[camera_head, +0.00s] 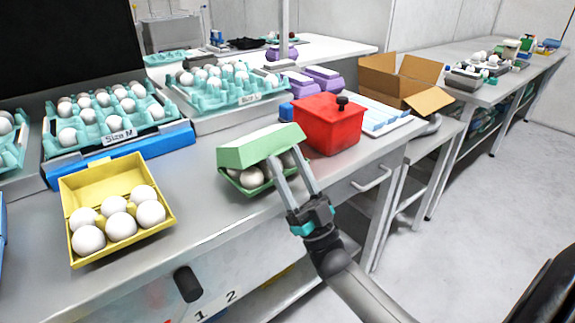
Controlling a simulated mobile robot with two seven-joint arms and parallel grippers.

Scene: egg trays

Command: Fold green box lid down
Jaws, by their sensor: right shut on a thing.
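The green egg box (233,172) sits on the steel counter, left of the red box. Its green lid (262,144) is tilted over the eggs and partly lowered, with a gap at the front. White and brownish eggs (251,178) show in that gap. My right gripper (290,168) reaches in from the lower right, its two long fingers at the front right of the green box, against or very near the lid edge. The exact contact is hard to see. My left gripper is not in view.
An open yellow box (103,184) with several white eggs stands at the left. A red box (330,126) with a black knob is close behind on the right. Teal egg trays (228,91) line the back. The counter between the yellow and green boxes is clear.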

